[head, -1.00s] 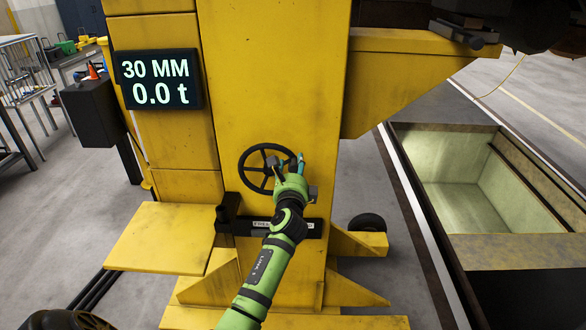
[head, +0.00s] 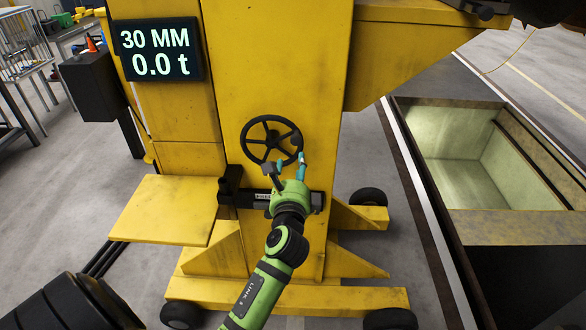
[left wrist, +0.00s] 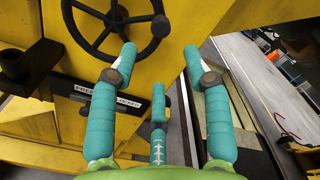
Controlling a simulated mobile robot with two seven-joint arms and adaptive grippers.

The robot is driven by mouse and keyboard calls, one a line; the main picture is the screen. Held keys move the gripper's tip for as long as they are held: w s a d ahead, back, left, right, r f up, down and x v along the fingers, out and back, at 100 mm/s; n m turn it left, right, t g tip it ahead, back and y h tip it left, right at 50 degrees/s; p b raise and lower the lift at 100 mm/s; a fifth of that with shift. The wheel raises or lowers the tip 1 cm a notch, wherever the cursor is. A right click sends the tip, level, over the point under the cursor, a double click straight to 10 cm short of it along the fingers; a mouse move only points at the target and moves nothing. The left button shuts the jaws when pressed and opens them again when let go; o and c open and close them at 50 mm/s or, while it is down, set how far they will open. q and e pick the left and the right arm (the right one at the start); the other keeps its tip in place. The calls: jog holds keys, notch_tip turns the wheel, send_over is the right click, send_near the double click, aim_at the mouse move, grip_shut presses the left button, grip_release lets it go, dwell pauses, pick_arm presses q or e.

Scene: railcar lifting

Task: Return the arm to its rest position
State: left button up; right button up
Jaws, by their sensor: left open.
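My left gripper (head: 285,163) is open and empty. In the head view it stands in front of the yellow lifting column (head: 290,60), at the lower edge of the black handwheel (head: 271,139). In the left wrist view the teal fingers of my left gripper (left wrist: 160,52) are spread wide with nothing between them. The spoked handwheel (left wrist: 160,25) shows beyond the fingertips, and the fingers appear clear of it. My green left arm reaches up from the bottom of the head view. My right gripper is in no view.
A display (head: 157,50) reads 30 MM and 0.0 t. A black bar with a label (head: 240,197) crosses the column below the handwheel, partly hidden by my gripper. A yellow platform (head: 165,212) juts out left. An open pit (head: 470,170) lies at right.

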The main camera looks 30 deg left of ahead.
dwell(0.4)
pick_arm(q)
jog(key=d+f+n+g+h, duration=0.1)
jog(key=d+f+h, duration=0.15)
jog(key=f, duration=0.75)
jog(key=d+f+n+g+h, duration=0.1)
jog(key=d+f+g+h, duration=0.15)
jog(key=f, duration=0.75)
jog(key=s+d+f+n+g+h, duration=0.1)
jog(key=s+d+f+n, duration=0.1)
jog(key=s+f, duration=0.45)
jog(key=s+d+f+n+g+h, duration=0.1)
jog(key=s+d+f+g, duration=0.15)
jog(key=f, duration=0.75)
jog(key=s+d+f+n+g+h, duration=0.25)
jog(key=s+f+n, duration=0.25)
jog(key=s+f, duration=0.85)
jog(key=s+f+n+g, duration=0.2)
jog(key=s+f+n, duration=0.1)
jog(key=s, duration=0.8)
jog(key=s+f+n+g, duration=0.2)
jog(key=s+f+n, duration=0.1)
jog(key=s, duration=0.9)
jog(key=shift+s+a+f+n+g, duration=0.2)
jog(key=shift+s+f+n+g, duration=0.05)
jog(key=shift+s+n+g, duration=0.1)
